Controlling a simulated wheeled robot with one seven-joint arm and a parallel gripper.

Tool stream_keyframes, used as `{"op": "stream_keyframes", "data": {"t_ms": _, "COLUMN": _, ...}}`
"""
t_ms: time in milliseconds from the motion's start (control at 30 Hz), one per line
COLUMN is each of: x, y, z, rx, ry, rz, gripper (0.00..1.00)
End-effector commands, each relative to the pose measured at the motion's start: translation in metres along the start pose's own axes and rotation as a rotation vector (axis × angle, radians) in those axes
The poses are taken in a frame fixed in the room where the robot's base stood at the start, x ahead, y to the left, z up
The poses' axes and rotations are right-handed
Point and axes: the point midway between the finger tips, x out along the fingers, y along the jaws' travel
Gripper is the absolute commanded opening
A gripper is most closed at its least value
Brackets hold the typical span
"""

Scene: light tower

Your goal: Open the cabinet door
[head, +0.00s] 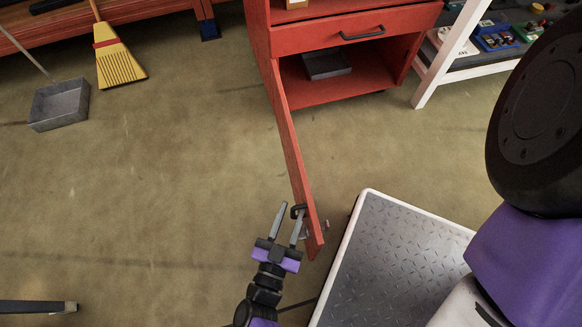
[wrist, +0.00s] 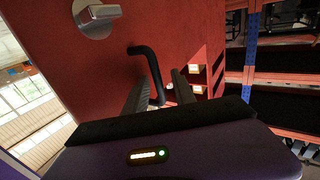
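The red cabinet (head: 338,92) stands at the top of the head view, with its lower compartment exposed. Its red door (head: 291,150) is swung wide open and reaches from the cabinet's left side towards me. The door also fills much of the wrist view (wrist: 85,75). A black bent handle (wrist: 150,66) is on the door face, with a grey metal latch (wrist: 97,17) near it. My gripper (head: 291,212) is at the door's free end, its fingers apart. In the wrist view, the handle runs down between the fingers (wrist: 160,92); contact is unclear.
A grey tray (head: 326,65) lies inside the cabinet, under a drawer with a black handle (head: 362,34). A metal-topped platform (head: 395,260) stands right of the door. A yellow broom (head: 119,65) and grey dustpan (head: 60,104) are at upper left. The floor left of the door is clear.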

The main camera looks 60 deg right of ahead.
Motion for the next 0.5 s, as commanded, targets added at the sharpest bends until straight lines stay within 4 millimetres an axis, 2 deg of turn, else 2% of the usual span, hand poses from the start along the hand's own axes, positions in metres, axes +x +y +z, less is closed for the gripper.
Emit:
{"op": "stream_keyframes", "data": {"t_ms": 267, "x": -0.001, "y": 0.001, "z": 0.002, "rx": 0.000, "ry": -0.004, "rz": 0.000, "gripper": 0.33}}
{"op": "stream_keyframes", "data": {"t_ms": 367, "x": -0.009, "y": 0.000, "z": 0.002, "rx": 0.000, "ry": -0.006, "rz": -0.001, "gripper": 0.33}}
{"op": "stream_keyframes", "data": {"t_ms": 500, "x": -0.031, "y": 0.000, "z": 0.002, "rx": -0.002, "ry": -0.008, "rz": -0.001, "gripper": 0.33}}
